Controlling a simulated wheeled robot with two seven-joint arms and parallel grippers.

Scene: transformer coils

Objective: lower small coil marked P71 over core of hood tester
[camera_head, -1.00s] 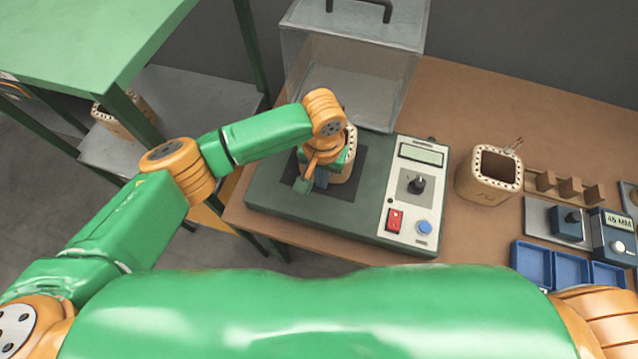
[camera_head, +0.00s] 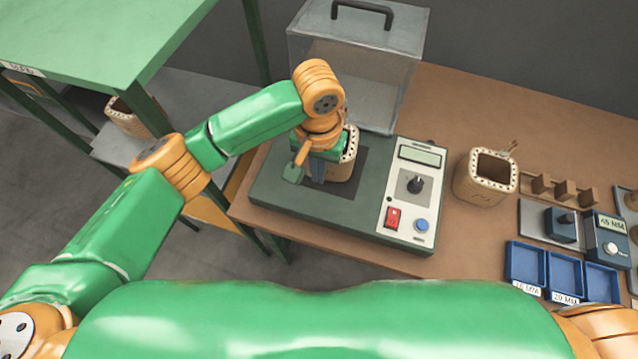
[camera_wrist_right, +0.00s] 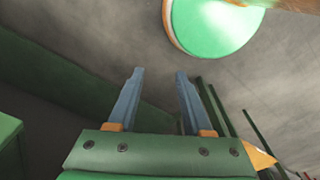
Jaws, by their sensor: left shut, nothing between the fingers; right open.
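The hood tester (camera_head: 290,200) is a dark green base on the bench with a grey control panel. A tan coil (camera_head: 350,155) stands upright on its dark pad, partly hidden by my left wrist and gripper. I cannot see the core or read a mark on this coil. My left gripper (camera_head: 318,175) points down right beside the coil's left front side, shut with nothing in it. Contact with the coil cannot be told. My right gripper (camera_wrist_right: 160,73) is open and empty in the right wrist view, over grey floor.
Another tan coil (camera_head: 486,178) stands on the bench right of the tester. A further coil (camera_head: 125,118) is on the left shelf. A clear hood (camera_head: 355,65) stands behind the tester. Blue trays (camera_head: 526,265) and a meter (camera_head: 612,240) are at the right.

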